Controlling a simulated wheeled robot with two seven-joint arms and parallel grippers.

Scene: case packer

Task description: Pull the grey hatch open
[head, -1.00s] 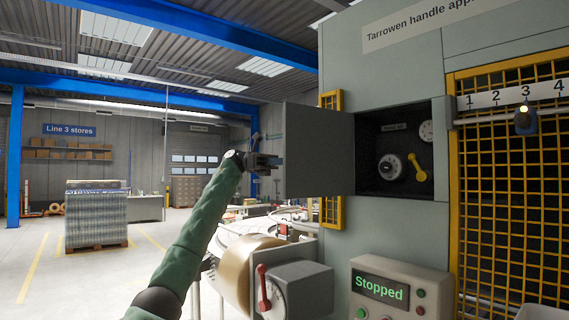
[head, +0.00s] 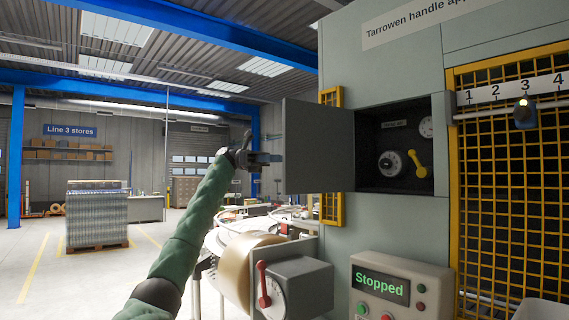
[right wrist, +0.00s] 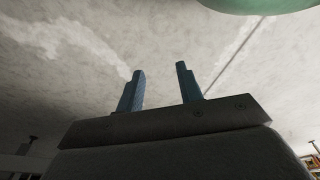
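The grey hatch (head: 319,147) stands swung out to the left of its opening in the machine front. Behind it the dark recess (head: 370,150) is exposed, with a dial (head: 390,165) and a yellow lever (head: 417,165) inside. My left gripper (head: 276,158) is at the hatch's outer left edge, with its fingertips close to that edge. I cannot tell whether they touch it or how far apart they are. My right gripper (right wrist: 160,90) shows only in the right wrist view, its two blue fingers apart with nothing between them.
Below the hatch are a tan roll (head: 243,268) and a grey box with a red lever (head: 262,284). A control panel reading "Stopped" (head: 380,285) is to their right. A yellow mesh guard (head: 510,190) covers the right side. Open floor lies at the left.

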